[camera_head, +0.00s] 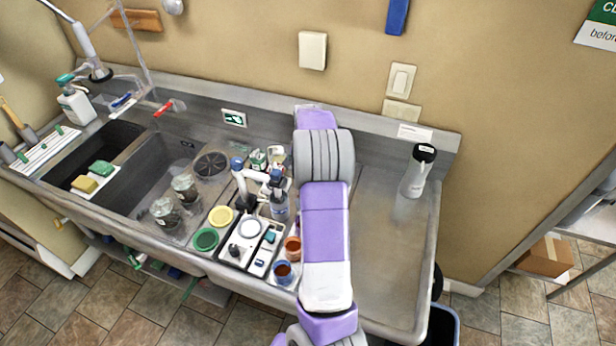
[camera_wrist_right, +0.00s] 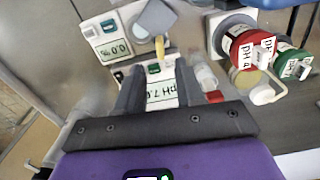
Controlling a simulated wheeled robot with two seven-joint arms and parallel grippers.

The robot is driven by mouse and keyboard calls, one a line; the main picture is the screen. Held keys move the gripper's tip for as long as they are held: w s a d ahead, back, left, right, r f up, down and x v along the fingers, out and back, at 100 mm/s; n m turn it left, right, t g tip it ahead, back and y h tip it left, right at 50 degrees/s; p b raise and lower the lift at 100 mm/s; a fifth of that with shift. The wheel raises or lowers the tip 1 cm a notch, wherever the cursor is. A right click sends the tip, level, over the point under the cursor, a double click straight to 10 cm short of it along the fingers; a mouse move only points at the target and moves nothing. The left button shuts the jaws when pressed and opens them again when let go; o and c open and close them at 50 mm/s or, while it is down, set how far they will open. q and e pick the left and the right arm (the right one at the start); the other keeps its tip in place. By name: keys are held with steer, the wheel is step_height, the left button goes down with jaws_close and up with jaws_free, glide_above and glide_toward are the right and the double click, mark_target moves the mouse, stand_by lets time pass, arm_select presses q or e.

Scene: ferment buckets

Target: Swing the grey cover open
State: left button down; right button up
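I cannot tell whether the cover is closed or raised. My right gripper (camera_wrist_right: 161,72) is open and empty, its two dark fingers apart below the cover. A second white meter (camera_wrist_right: 163,95), labelled pH 7.0, shows between and beyond the fingers. In the head view my right arm rises from the bottom over the counter, and its gripper is not clearly visible. My left gripper is not in view.
Red (camera_wrist_right: 243,48) and green (camera_wrist_right: 288,60) jars stand right of the gripper. Bottles stand just left of my arm. The right counter (camera_head: 385,235) is mostly clear except for a white bottle (camera_head: 417,171).

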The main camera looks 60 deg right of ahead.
steer(key=n+p, duration=0.1)
steer(key=n, duration=0.2)
steer(key=shift+s+r+n, duration=0.1)
steer(key=shift+r+n, duration=0.05)
steer(key=shift+n, duration=0.15)
steer(key=n+p, duration=0.2)
steer(key=n, duration=0.3)
steer(key=n+p, duration=0.1)
steer(key=n, duration=0.4)
steer(key=n+p, duration=0.1)
steer(key=n, duration=0.1)
steer(key=shift+r+n, duration=0.1)
steer(key=shift+n, duration=0.3)
steer(key=n+p, duration=0.1)
steer(key=n, duration=0.4)
steer(key=shift+r+p, duration=0.1)
steer(key=shift+p, duration=0.25)
steer(key=n+p, duration=0.1)
steer(key=n, duration=0.4)
steer(key=shift+r, duration=0.15)
steer(key=n+p, duration=0.1)
steer(key=n, duration=0.4)
steer(key=shift+r+p, duration=0.15)
steer(key=shift+p, duration=0.25)
steer(key=n, duration=0.3)
steer(key=shift+n+p, duration=0.3)
steer(key=shift+p, duration=0.05)
step_height(320, 180, down, 8)
steer(key=shift+r+p, duration=0.2)
steer(key=shift+p, duration=0.3)
